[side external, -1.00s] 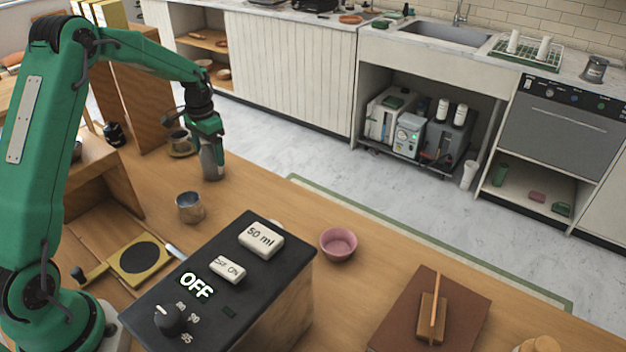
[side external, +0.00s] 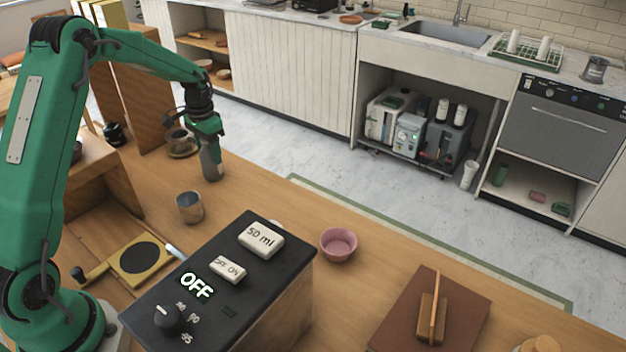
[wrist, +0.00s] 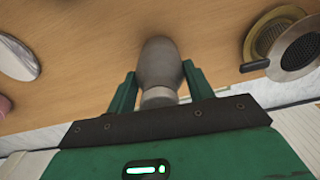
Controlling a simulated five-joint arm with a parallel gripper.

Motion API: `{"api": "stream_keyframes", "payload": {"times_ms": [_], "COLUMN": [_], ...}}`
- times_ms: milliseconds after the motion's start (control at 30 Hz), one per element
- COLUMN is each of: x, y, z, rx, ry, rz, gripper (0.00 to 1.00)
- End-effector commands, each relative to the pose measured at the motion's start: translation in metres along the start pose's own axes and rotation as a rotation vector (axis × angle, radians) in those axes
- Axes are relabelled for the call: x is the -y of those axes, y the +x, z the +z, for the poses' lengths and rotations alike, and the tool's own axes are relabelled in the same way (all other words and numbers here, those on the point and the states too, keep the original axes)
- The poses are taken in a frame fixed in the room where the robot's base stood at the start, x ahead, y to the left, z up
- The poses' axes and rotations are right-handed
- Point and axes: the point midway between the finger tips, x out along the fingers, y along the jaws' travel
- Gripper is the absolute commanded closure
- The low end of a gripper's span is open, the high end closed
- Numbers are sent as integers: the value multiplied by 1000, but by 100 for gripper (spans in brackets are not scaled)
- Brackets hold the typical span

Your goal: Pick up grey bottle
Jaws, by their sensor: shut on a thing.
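The grey bottle (side external: 211,163) stands upright on the wooden counter near its back edge. My gripper (side external: 207,140) comes down on it from above, and the fingers are around its upper part. In the wrist view the grey bottle (wrist: 160,68) sits between the two green fingers of my gripper (wrist: 159,92), which are shut on it. Its base seems to be at the counter surface; I see no clear gap below it.
A black control box (side external: 215,275) and a pink bowl (side external: 338,244) are nearer the camera. The counter right of the bottle is clear.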

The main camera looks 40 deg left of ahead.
Motion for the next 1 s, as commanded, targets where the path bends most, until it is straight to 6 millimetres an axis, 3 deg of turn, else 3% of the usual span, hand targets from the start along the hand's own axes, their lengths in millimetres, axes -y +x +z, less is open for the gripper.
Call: {"api": "stream_keyframes", "payload": {"times_ms": [267, 533, 1000], "x": [0, 0, -82], "y": [-10, -44, -91], "z": [-1, -1, 7], "rx": [-2, -6, -4], "ry": [0, 0, 3], "rz": [-1, -3, -1], "gripper": [80, 80, 80]}}
